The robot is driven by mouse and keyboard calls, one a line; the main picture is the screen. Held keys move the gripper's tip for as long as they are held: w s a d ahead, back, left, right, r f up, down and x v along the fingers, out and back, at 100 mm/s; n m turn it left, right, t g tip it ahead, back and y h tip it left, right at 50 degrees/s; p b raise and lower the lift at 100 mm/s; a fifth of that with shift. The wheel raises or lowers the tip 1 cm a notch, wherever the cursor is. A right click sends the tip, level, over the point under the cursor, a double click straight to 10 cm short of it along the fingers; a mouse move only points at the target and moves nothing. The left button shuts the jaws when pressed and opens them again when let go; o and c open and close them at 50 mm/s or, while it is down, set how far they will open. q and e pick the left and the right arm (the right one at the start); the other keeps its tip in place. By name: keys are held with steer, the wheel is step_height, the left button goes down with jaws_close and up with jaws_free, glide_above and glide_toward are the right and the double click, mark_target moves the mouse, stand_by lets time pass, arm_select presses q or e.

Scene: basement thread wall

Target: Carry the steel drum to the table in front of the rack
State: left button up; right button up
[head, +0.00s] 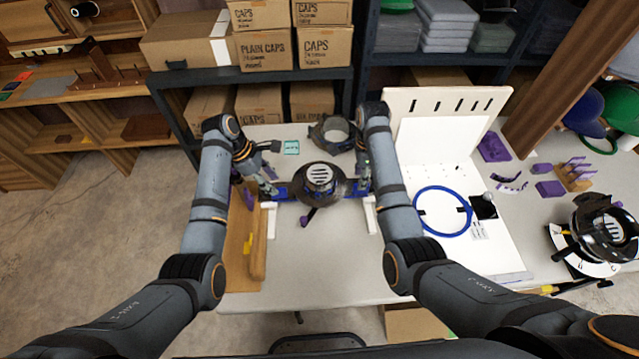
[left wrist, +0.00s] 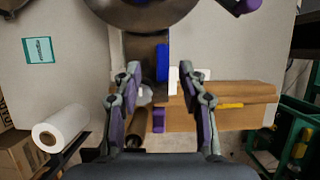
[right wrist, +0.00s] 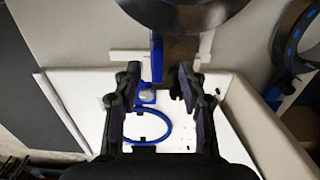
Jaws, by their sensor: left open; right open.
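The steel drum (head: 320,196) appears to be the dark, round-rimmed piece with a slatted grey top, between my grippers on the light table (head: 320,270) in front of the rack. Brown and blue parts stick out at both sides. It also shows at the top of the left wrist view (left wrist: 150,14) and right wrist view (right wrist: 180,14). My left gripper (head: 268,186) is open, its fingers on either side of the left end part. My right gripper (head: 364,182) is open, its fingers on either side of the right end part. Finger contact is unclear.
The dark rack (head: 250,76) with cap boxes stands behind the table. A grey ring (head: 333,134) lies behind the drum. A wooden board (head: 240,240) is at left. A white board (head: 450,190) with a blue hoop (head: 443,211) is at right. The table's front middle is clear.

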mark_target(279, 189)
arm_select(q)
steer(key=x, duration=0.4)
steer(key=shift+s+d+f, duration=0.2)
steer(key=shift+d+f, duration=0.05)
arm_select(e)
steer(key=f, duration=0.4)
steer(key=shift+s+f, duration=0.2)
steer(key=shift+f, duration=0.15)
arm_select(q)
steer(key=shift+w+d+f, duration=0.1)
steer(key=shift+w+f, duration=0.05)
steer(key=shift+f, duration=0.2)
arm_select(e)
steer(key=shift+w+f, duration=0.15)
steer(key=shift+f, duration=0.2)
arm_select(q)
steer(key=shift+r, duration=0.1)
steer(key=shift+c, duration=0.6)
arm_select(e)
steer(key=shift+r, duration=0.1)
steer(key=shift+c, duration=0.6)
arm_select(q)
jaws_close()
arm_select(e)
jaws_close()
